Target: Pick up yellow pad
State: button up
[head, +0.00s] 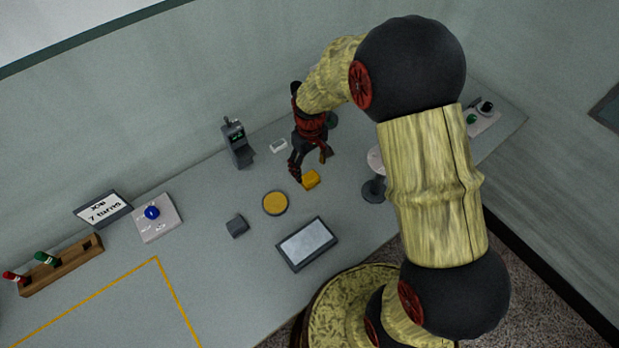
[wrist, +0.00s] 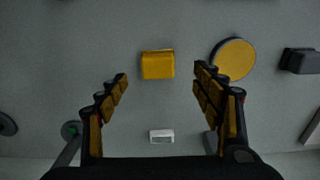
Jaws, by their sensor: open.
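The yellow pad (head: 311,179) is a small yellow block lying on the grey table near its middle. It also shows in the wrist view (wrist: 157,65), ahead of the fingertips and roughly centred between them. My gripper (head: 309,170) is open and empty, just behind and above the pad in the head view. I cannot tell the exact height of the fingers above the table.
A round yellow disc with a dark rim (head: 275,203) lies left of the pad. A dark block (head: 237,226), a flat tablet (head: 307,244), a small white piece (head: 278,146) and a grey device (head: 237,143) are around it. A round-topped stand (head: 374,188) is to the right.

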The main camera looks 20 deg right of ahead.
aim_at(310, 176)
jog(key=f+b, duration=0.1)
jog(key=f, duration=0.6)
jog(key=shift+w+d+f+b, duration=0.15)
jog(key=shift+w+f+b, duration=0.1)
jog(key=shift+b, duration=0.15)
jog(key=shift+c, duration=0.2)
jog(key=c, duration=1.1)
jog(key=shift+c, duration=0.5)
jog(key=shift+r, duration=0.15)
